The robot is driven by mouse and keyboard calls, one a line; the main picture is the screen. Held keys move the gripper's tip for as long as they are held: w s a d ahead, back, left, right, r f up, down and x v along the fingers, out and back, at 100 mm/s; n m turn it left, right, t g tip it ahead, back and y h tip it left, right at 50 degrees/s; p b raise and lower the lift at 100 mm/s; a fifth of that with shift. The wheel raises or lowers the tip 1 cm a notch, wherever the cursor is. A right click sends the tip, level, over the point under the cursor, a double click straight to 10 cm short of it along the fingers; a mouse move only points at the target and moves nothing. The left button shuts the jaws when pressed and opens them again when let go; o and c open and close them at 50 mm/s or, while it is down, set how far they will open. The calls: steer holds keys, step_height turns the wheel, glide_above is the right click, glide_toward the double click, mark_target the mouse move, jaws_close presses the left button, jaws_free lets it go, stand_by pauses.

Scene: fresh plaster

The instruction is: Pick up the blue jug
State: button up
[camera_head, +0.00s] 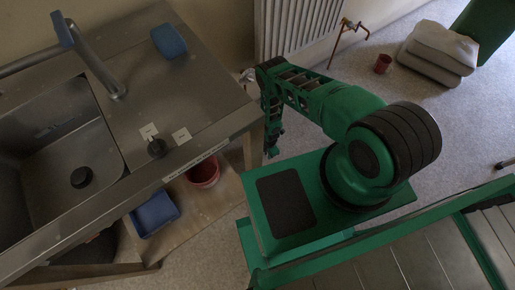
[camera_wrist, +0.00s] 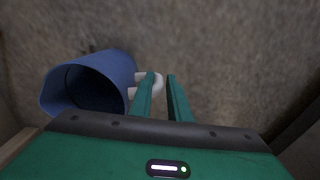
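The blue jug (camera_wrist: 88,82) shows in the wrist view, left of my fingers, with its open mouth facing the camera. Its white handle (camera_wrist: 139,76) reaches right, passes behind my left finger and shows partly in the gap between the fingers. My gripper (camera_wrist: 163,78) is open, with a narrow gap; I see no finger closed on the handle. In the head view my arm hangs down just right of the counter. I cannot make out this jug beside it there.
A metal sink counter (camera_head: 195,100) fills the left, with a blue object (camera_head: 168,40) at its back. A red pot (camera_head: 203,174) and blue tray (camera_head: 155,213) are on the shelf below. A radiator (camera_head: 300,28) stands behind my arm. Grey cushions (camera_head: 437,52) lie at the back right.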

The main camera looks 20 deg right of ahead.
jaws_close()
